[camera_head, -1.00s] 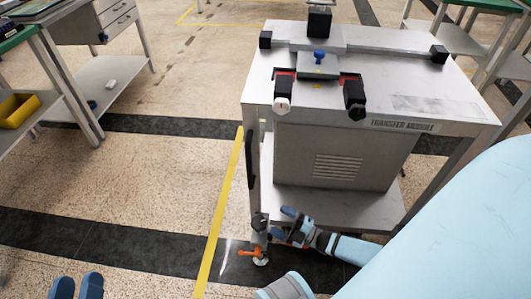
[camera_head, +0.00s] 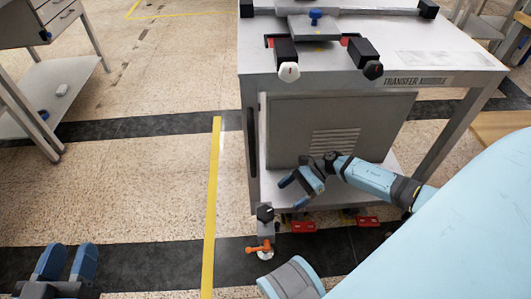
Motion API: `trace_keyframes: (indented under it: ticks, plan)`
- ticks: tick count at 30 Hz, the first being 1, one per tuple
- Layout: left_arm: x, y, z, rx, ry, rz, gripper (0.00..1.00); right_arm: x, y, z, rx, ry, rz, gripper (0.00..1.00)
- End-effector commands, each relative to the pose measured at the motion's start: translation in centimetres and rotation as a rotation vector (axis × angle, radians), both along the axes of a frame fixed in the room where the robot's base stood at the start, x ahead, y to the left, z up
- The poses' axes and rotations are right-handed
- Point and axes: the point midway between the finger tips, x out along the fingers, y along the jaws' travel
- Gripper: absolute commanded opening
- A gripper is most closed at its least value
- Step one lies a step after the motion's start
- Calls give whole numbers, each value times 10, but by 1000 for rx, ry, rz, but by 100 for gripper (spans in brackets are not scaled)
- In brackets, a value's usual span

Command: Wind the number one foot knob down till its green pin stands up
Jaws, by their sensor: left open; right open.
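A black foot knob (camera_head: 265,212) tops the levelling foot at the front left corner of the transfer module (camera_head: 385,150). An orange lever (camera_head: 259,247) and a round pale foot pad (camera_head: 265,256) are below it. I cannot make out a number on the knob, and no green pin shows. My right gripper (camera_head: 294,190) is open and empty, above and right of the knob, in front of the module's lower shelf and apart from the knob. My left gripper (camera_head: 67,262) is open and empty at the bottom left, far from the foot.
Two red pedals (camera_head: 302,227) (camera_head: 367,221) are under the shelf, right of the foot. A yellow floor line (camera_head: 212,190) runs left of the module. A grey bench (camera_head: 60,75) stands at the upper left. The floor between is clear. My pale blue body covers the lower right.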

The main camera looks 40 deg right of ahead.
Motion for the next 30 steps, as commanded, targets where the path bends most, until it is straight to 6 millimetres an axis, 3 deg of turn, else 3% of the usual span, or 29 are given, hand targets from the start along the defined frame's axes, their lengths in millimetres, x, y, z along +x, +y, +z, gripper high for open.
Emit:
trace_keyframes:
  ticks: [6, 13, 18, 27, 30]
  plan:
    - [6, 4, -2, 44, -80, 4, 43, 5, 46, -22, 4, 0, 0, 83]
    - [10, 7, 0, 81, -144, 9, 43, 9, 80, -35, 3, 2, -2, 83]
    - [12, 7, 3, 89, -170, 11, 43, 11, 91, -39, 2, 3, -2, 83]
    - [11, 8, 4, 100, -177, 7, 43, 11, 93, -39, 2, 3, -2, 83]
    - [11, 9, 4, 102, -177, 7, 43, 11, 92, -39, 2, 3, -2, 62]
